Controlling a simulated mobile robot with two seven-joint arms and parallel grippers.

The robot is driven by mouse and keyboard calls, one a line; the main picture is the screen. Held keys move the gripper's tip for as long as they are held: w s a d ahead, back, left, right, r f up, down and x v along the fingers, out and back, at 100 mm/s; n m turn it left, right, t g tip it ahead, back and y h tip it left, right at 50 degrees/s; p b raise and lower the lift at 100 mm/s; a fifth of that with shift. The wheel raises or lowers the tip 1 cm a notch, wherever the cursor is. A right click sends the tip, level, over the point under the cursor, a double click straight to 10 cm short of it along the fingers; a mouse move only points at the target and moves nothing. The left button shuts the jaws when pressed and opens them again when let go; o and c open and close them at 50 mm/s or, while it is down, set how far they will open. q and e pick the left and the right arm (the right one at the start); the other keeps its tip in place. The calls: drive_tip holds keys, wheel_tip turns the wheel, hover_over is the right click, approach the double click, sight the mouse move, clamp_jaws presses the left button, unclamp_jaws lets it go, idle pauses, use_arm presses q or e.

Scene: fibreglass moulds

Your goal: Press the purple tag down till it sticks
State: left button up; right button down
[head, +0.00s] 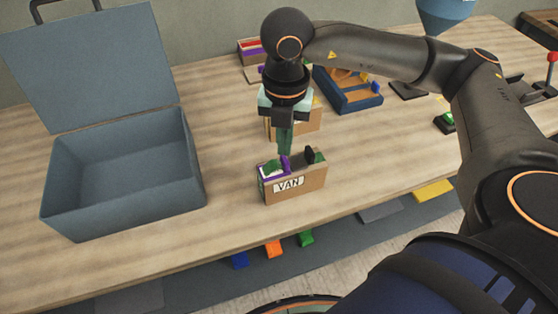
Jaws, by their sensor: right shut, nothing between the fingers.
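A small cardboard box (305,190) marked VAN stands on the table in the middle of the head view. A small purple piece, which looks like the purple tag (285,164), stands up at the box's top edge, and more purple shows along the box's left edge. My right gripper (285,150) points straight down above the box with its green fingers shut and empty. Its fingertips are just above or at the purple piece; I cannot tell whether they touch. My left gripper is not in view.
An open grey-blue lidded box (125,190) stands at the left. Another cardboard box (308,122) is behind my gripper, with a blue tray (350,100) beyond it. Coloured clips (273,249) line the front edge. The table between the grey-blue box and the VAN box is clear.

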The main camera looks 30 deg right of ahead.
sight(284, 159)
drive_tip(key=shift+f+b, duration=0.8)
drive_tip(key=shift+f, duration=0.05)
idle(0.7)
drive_tip(key=shift+r, duration=0.1)
idle(0.4)
drive_tip(key=shift+r+p, duration=2.4)
drive_tip(key=shift+r, duration=1.05)
